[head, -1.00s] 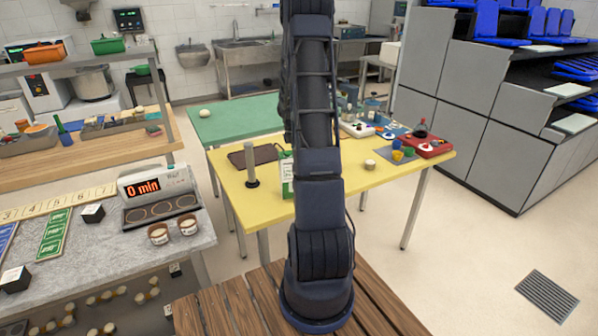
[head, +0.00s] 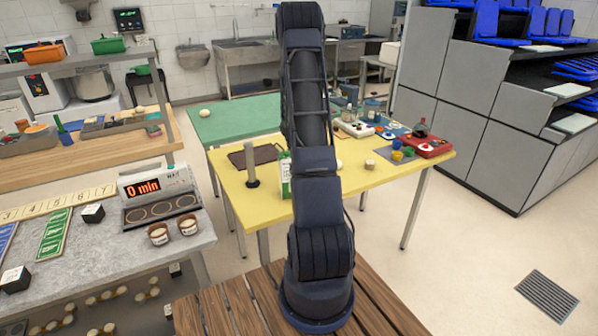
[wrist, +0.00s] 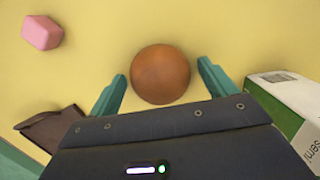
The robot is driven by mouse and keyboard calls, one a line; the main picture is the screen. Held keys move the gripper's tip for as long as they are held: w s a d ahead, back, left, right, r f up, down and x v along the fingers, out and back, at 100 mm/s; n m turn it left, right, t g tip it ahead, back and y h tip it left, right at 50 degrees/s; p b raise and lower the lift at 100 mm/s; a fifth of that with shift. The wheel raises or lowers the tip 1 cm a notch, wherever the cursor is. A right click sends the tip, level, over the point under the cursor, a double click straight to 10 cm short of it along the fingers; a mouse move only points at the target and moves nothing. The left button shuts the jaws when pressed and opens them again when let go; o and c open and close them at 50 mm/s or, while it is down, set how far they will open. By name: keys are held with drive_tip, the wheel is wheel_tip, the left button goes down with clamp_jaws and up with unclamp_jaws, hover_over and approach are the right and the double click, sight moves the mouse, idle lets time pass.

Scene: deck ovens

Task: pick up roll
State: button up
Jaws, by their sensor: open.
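A round brown roll (wrist: 160,74) lies on the yellow table (wrist: 100,40) in the wrist view. My gripper (wrist: 162,72) is open. Its two teal fingers stand on either side of the roll's near half, with a gap visible on each side. I cannot tell the height of the fingertips above the table. In the head view my own arm covers the gripper, and I cannot make out the brown roll there.
A green-and-white carton (wrist: 284,108) stands close to the right finger; it also shows in the head view (head: 286,177). A brown mat (wrist: 48,127) lies left and a pink block (wrist: 42,32) far left. A grey post (head: 252,168) stands on the yellow table.

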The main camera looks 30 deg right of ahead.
drive_tip(key=c, duration=1)
drive_tip(key=shift+c, duration=0.2)
drive_tip(key=shift+r, duration=0.15)
